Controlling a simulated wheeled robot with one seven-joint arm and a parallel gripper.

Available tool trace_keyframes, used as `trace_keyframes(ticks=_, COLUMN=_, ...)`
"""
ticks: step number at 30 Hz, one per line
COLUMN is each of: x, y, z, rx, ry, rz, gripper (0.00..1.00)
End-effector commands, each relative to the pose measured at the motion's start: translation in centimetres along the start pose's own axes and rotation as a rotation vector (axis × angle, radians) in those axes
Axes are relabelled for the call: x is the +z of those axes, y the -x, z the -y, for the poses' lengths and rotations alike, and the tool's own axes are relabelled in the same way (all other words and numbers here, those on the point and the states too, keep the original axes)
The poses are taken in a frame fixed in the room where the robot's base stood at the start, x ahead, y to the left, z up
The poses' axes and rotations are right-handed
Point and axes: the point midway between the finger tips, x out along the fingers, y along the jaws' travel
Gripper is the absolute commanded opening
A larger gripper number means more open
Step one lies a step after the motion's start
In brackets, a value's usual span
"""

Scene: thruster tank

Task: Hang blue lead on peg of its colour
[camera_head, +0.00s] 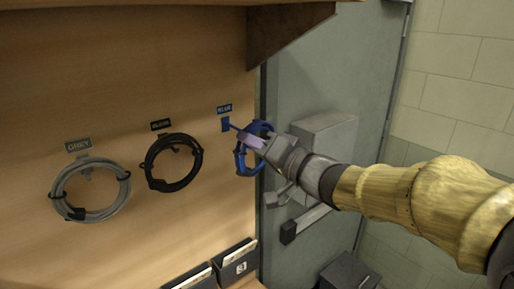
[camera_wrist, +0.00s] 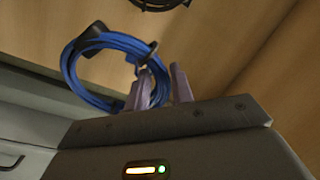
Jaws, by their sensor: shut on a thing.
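The coiled blue lead (camera_head: 240,160) is in my gripper (camera_head: 250,139), in front of the right end of the wooden board. The blue peg (camera_head: 226,124) sticks out under the BLUE label (camera_head: 224,109), just left of the coil. The peg's tip points toward the coil's upper left; I cannot tell whether it passes through the loop. In the wrist view the blue coil (camera_wrist: 92,95) hangs at the left of my gripper's fingers (camera_wrist: 163,85), which are shut on its near side. The fingers hide part of the coil.
A black coil (camera_head: 150,168) and a grey coil (camera_head: 62,180) hang on labelled pegs to the left. A wooden bracket (camera_head: 285,35) juts out above. A grey door (camera_head: 340,80) with a push bar stands to the right. Dark file boxes (camera_head: 236,265) stand below.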

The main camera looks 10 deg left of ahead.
Motion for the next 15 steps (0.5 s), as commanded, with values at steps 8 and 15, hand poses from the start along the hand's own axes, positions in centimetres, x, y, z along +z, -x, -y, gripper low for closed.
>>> trace_keyframes(ticks=8, x=0.0, y=-1.3, z=-0.3, rx=-0.002, ry=0.000, rz=-0.001, gripper=0.00)
trace_keyframes(ticks=15, x=0.0, y=-2.5, z=-0.6, rx=-0.003, ry=0.001, rz=0.000, gripper=0.00)
